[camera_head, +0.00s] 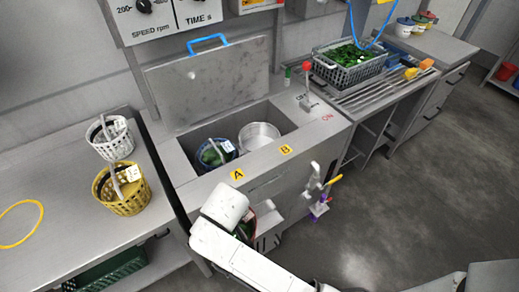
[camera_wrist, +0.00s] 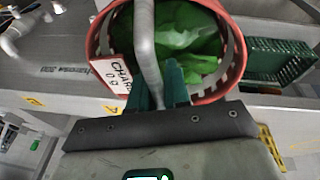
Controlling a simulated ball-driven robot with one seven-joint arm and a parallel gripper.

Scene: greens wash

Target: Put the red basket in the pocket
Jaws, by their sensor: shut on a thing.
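The red basket (camera_wrist: 238,72) holds green leaves and carries a white card reading "CHARD". My gripper (camera_wrist: 165,85) is shut on its grey handle in the wrist view. In the head view the basket is mostly hidden behind my white arm, in front of the washer's front face and below its top. The washer's lid is raised, showing two places marked A and B. A blue basket (camera_head: 215,152) with greens and a white tag sits on the A side. A pale round pocket (camera_head: 259,136) on the B side looks empty.
A white basket (camera_head: 112,138) and a yellow basket (camera_head: 128,190) stand on the left counter (camera_head: 60,215). A grey crate of greens (camera_head: 350,72) stands on the right rack. The raised lid (camera_head: 210,85) rises behind the opening. A red-topped lever (camera_head: 306,85) stands right of it.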

